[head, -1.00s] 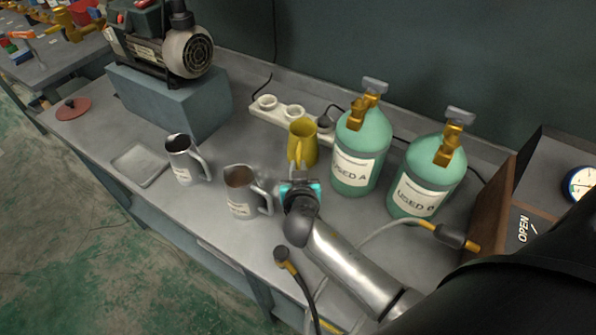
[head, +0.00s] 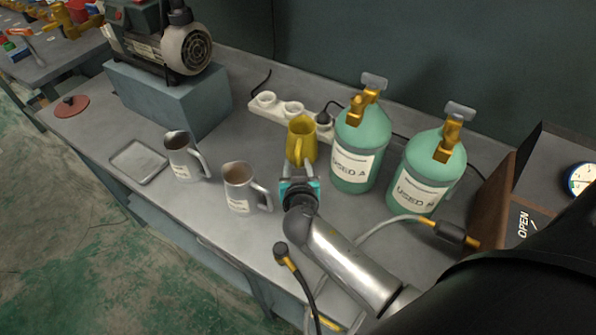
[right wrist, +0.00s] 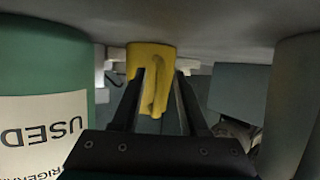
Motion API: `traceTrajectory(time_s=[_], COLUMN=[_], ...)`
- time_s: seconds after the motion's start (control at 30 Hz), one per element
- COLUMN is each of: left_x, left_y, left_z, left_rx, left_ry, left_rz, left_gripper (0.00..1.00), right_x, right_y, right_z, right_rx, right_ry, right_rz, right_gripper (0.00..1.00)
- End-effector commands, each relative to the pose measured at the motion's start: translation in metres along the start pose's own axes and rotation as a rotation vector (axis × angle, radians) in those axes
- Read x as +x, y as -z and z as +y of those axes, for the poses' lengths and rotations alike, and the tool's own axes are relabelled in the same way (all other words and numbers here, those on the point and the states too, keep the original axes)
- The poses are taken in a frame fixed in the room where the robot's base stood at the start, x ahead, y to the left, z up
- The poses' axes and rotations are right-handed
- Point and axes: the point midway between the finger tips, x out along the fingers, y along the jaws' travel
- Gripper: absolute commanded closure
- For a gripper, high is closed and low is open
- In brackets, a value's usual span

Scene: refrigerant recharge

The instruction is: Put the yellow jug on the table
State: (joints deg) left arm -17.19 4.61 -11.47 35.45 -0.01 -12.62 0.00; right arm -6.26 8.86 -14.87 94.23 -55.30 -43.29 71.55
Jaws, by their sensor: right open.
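The yellow jug (head: 302,136) stands upright on the grey table (head: 205,215), left of the green cylinder marked USED A (head: 360,148). Its handle faces my right gripper (head: 299,170). My right gripper is open, its two fingers pointing at the jug from the front. In the right wrist view, which looks upside down, the jug (right wrist: 150,62) shows between and beyond the fingertips (right wrist: 160,74), with its handle between them. I cannot tell whether the fingers touch it. My left gripper is not in view.
Two metal jugs (head: 182,157) (head: 240,188) stand left of my gripper. A second green cylinder (head: 428,172) stands at the right. A white socket strip (head: 268,108) lies behind the yellow jug. A hose with a black fitting (head: 282,250) is near the front edge.

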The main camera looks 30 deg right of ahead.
Motion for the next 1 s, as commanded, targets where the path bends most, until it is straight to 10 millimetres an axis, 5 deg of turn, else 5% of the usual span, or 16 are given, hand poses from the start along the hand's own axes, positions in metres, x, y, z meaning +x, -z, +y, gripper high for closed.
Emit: traceTrajectory(time_s=[0.6, 1.0], left_x=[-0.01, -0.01], left_y=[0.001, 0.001], left_z=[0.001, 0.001], left_rx=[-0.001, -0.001], left_ry=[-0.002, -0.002], left_rz=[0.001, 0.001], left_gripper=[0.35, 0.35], right_x=[-0.1, -0.121], right_y=[0.0, 0.002], right_z=[0.0, 0.0], right_rx=[0.002, 0.0], right_ry=[0.0, -0.001], right_rz=[-0.002, 0.002], right_gripper=[0.56, 0.56])
